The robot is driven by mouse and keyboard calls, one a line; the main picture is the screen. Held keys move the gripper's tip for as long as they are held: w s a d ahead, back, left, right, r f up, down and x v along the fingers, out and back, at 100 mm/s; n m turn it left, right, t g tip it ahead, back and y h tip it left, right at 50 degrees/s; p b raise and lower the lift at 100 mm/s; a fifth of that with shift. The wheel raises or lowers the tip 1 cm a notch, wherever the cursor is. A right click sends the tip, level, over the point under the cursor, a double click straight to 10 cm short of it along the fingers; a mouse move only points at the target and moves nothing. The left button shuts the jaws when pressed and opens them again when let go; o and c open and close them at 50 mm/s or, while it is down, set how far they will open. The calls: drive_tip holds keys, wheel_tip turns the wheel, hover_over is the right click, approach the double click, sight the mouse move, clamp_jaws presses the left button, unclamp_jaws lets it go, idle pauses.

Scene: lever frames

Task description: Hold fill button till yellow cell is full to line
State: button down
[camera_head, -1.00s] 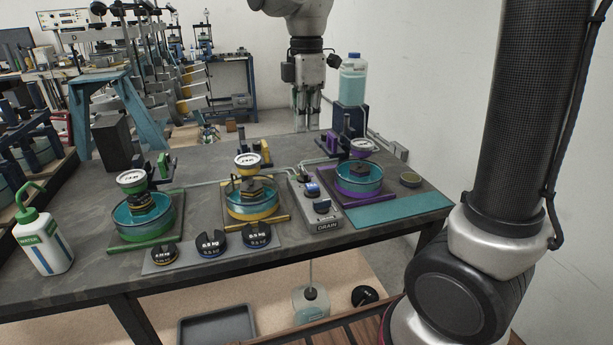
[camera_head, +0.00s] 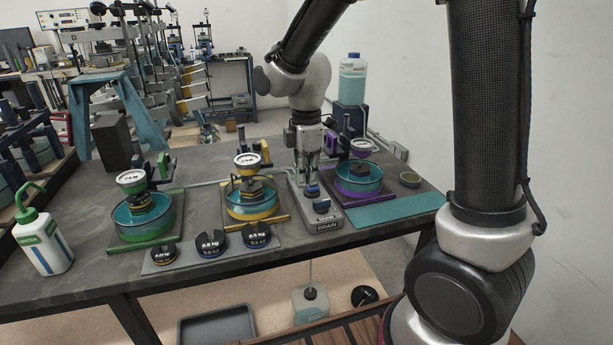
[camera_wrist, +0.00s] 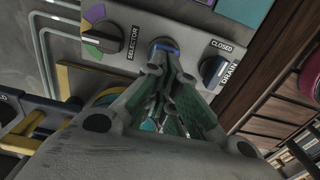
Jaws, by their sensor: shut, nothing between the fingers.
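The yellow cell (camera_head: 253,212) is a round clear vessel with teal contents on a yellow base in mid-bench; its level against a line is too small to read. The grey control box (camera_head: 326,222) stands right of it. My gripper (camera_head: 311,186) is shut and empty, pointing down over the box at the blue-ringed fill button (camera_wrist: 163,44). In the wrist view, the fingertips (camera_wrist: 168,56) overlap the button's edge; I cannot tell whether they press it. The selector knob (camera_wrist: 103,36) is left of the button, its pointer setting unclear. The drain knob (camera_wrist: 215,72) is on the right, beside CLOSED.
A green cell (camera_head: 143,222) stands left and a purple cell (camera_head: 358,183) right, close to my gripper. Slotted weights (camera_head: 211,243) lie on a plate in front. A bottle of light-blue liquid (camera_head: 352,80) stands on a dark block behind. A wash bottle (camera_head: 42,240) is at far left.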

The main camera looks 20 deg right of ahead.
drive_tip(key=shift+f, duration=0.1)
drive_tip(key=shift+f, duration=0.85)
drive_tip(key=shift+s+f, duration=0.3)
drive_tip(key=shift+f, duration=0.1)
idle(1.7)
idle(2.5)
drive_tip(key=shift+w+r, duration=0.1)
drive_tip(key=shift+r, duration=0.25)
wheel_tip(320, 180, up, 14)
drive_tip(key=shift+w, duration=0.2)
